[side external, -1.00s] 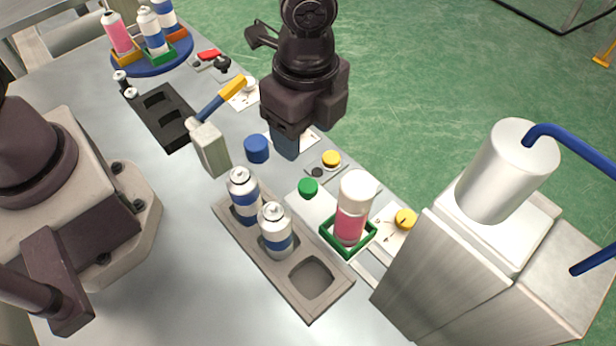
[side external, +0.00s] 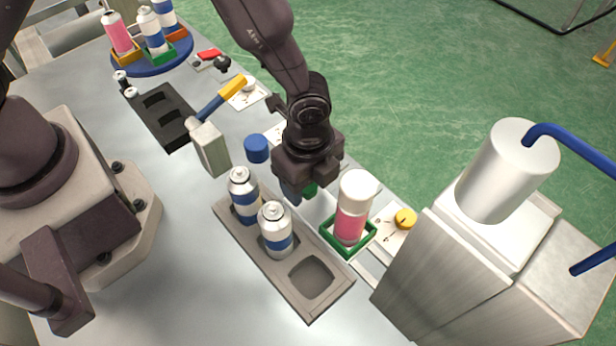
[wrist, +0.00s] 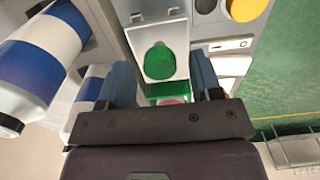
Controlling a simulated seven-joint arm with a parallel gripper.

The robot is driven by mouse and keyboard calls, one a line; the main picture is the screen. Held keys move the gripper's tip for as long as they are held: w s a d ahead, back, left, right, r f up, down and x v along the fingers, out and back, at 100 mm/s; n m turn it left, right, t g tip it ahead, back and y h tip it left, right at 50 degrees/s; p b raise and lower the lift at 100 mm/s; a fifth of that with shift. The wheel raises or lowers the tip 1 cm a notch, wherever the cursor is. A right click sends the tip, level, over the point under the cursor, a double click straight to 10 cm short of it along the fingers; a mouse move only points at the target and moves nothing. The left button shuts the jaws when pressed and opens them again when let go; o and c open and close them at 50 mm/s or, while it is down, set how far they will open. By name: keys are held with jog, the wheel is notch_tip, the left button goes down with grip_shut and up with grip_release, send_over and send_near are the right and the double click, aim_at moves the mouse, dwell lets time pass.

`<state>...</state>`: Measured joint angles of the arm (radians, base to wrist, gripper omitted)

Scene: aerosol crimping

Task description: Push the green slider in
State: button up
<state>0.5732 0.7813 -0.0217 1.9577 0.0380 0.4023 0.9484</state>
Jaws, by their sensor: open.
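The green slider's round knob (wrist: 160,62) stands on a pale plate, between my gripper's fingers in the wrist view. In the side view the knob (side external: 310,189) is mostly hidden behind my gripper (side external: 296,192). The slider's green square frame (side external: 352,251) surrounds the base of a pink can with a white cap (side external: 350,228). My gripper's two blue fingers (wrist: 163,80) are open, one on each side of the knob, with visible gaps. I cannot tell their exact height over the plate.
A grey tray (side external: 325,306) with two blue-and-white cans (side external: 276,230) lies left of the slider. A large metal press (side external: 450,270) stands at the right. A plate with a yellow knob (side external: 405,219) lies behind the can. A blue cap (side external: 257,149) is left of my gripper.

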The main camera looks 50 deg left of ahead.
jog(key=shift+f, duration=0.2)
grip_shut()
send_near(362, 250)
notch_tip(362, 250, down, 5)
jog(key=shift+f, duration=0.15)
jog(key=shift+d, duration=0.15)
jog(key=shift+c, duration=1.1)
grip_release()
jog(key=shift+o, duration=1.1)
notch_tip(362, 250, up, 13)
